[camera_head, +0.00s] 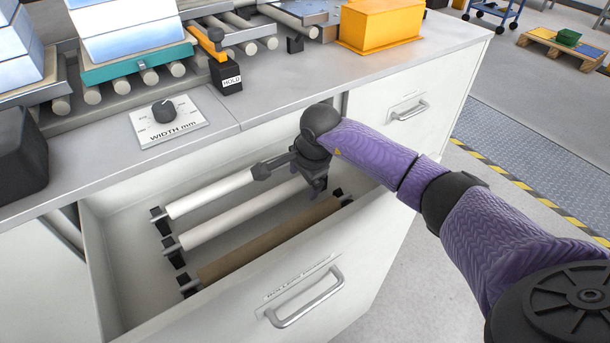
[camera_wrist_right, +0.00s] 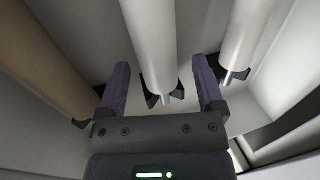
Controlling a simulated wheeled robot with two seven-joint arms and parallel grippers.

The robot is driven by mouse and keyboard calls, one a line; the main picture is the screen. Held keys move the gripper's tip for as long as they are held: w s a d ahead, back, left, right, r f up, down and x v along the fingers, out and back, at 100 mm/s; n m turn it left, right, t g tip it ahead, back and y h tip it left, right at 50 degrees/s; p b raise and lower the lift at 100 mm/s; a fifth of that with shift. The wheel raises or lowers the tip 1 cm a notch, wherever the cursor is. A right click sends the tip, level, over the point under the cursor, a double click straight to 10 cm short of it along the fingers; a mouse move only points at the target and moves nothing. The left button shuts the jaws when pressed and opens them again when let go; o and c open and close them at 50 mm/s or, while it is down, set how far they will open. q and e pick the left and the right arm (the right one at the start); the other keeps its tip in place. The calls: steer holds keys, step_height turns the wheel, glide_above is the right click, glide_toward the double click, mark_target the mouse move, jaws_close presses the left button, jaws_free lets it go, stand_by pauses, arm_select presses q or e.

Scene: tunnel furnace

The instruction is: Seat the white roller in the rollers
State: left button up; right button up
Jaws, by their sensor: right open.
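In the head view, an open drawer (camera_head: 125,245) holds three rollers side by side in dark end brackets. The back one is white (camera_head: 210,194), the middle one is pale off-white (camera_head: 235,218), and the front one is brown (camera_head: 265,240). My right gripper (camera_head: 318,185) is open inside the drawer, at the right end of the middle roller. In the right wrist view, its two purple fingers (camera_wrist_right: 160,72) stand on either side of the middle roller (camera_wrist_right: 148,30), with gaps visible. The conveyor rollers (camera_head: 248,47) are on the worktop above. My left gripper is not in view.
The drawer's front wall with a handle (camera_head: 305,298) and the worktop edge flank my arm. On top are a width dial (camera_head: 163,111), an orange lever on a black HOLD block (camera_head: 228,80), a yellow box (camera_head: 380,25) and a teal tray (camera_head: 135,66).

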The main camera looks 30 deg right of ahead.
steer(key=c, duration=1.2)
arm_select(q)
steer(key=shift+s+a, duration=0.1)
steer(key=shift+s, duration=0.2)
arm_select(e)
jaws_close()
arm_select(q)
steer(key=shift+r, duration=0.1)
arm_select(e)
steer(key=shift+r, duration=0.1)
